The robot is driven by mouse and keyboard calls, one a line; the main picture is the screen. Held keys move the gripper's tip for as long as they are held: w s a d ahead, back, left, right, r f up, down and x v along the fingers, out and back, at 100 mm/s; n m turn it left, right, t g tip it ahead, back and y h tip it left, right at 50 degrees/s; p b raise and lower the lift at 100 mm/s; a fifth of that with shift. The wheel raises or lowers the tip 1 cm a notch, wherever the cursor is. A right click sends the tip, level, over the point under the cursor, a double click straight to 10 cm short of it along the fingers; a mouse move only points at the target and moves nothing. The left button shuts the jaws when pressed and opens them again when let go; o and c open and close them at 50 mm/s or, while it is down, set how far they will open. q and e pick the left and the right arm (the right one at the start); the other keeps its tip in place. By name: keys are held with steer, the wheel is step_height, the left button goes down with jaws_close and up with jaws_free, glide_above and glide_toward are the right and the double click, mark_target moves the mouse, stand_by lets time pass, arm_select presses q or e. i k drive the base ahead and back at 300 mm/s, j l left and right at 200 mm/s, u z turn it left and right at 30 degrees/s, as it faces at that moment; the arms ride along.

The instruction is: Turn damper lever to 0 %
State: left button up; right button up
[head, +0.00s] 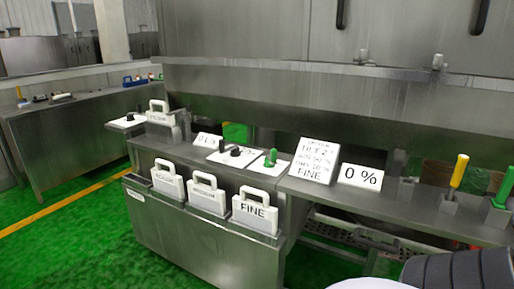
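A white card reading "0 %" (360,177) stands on the steel ledge right of centre. To its right, a yellow-handled lever (458,171) rises from a small grey block and leans slightly right. A green-handled lever (502,189) stands at the right edge, partly cut off by the frame. A small green handle (271,157) sits on a white plate left of the cards. I cannot tell from the picture which of these is the damper lever. Neither of my grippers shows in the head view.
A larger text card (313,161) ending in "FINE" stands beside the "0 %" card. White handled plates, one marked "FINE" (256,211), sit along the steel cabinet's (205,245) front. A black knob (235,152) is on the ledge. Green floor (60,245) lies open at left.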

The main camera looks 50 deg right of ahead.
mark_target(236, 152)
steer(key=z, duration=1.55)
steer(key=i+j+z, duration=0.1)
steer(key=z, duration=0.35)
steer(key=i+j+z, duration=0.15)
steer(key=z, duration=0.25)
steer(key=i+j+z, duration=0.2)
steer(key=j, duration=0.15)
steer(key=i+j+z, duration=0.2)
steer(key=j, duration=0.2)
steer(key=i+j, duration=0.15)
steer(key=j, duration=0.2)
steer(key=i+j+z, duration=0.1)
steer(key=j, duration=0.3)
